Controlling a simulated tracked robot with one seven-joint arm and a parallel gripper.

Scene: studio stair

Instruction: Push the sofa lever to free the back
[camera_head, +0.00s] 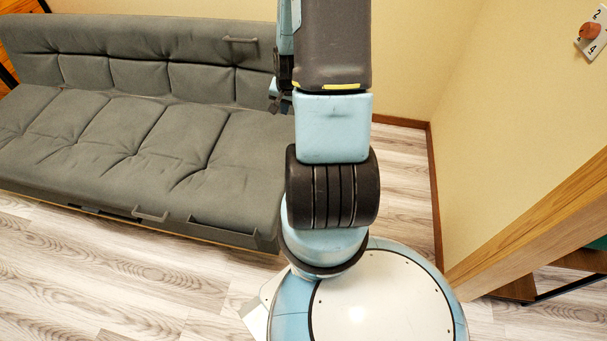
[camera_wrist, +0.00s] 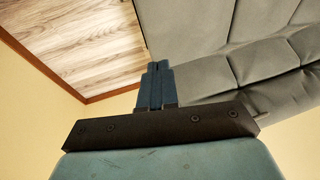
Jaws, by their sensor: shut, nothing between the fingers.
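The grey sofa (camera_head: 130,135) stands along the wall at the left in the head view, its back upright behind the tufted seat. Its cushions also show at upper right in the wrist view (camera_wrist: 190,40). My gripper (camera_wrist: 157,66) is shut and empty, its dark blue fingers together. In the wrist view the fingertips overlap the edge between the sofa and the floor; I cannot tell whether they touch the sofa. My arm hides the sofa's right end in the head view.
A grey handle (camera_head: 240,40) is on the sofa back and another (camera_head: 150,214) on its front edge. Pale wood floor (camera_head: 120,270) lies clear in front. A beige wall (camera_head: 500,110) and a wooden beam (camera_head: 540,225) are at the right.

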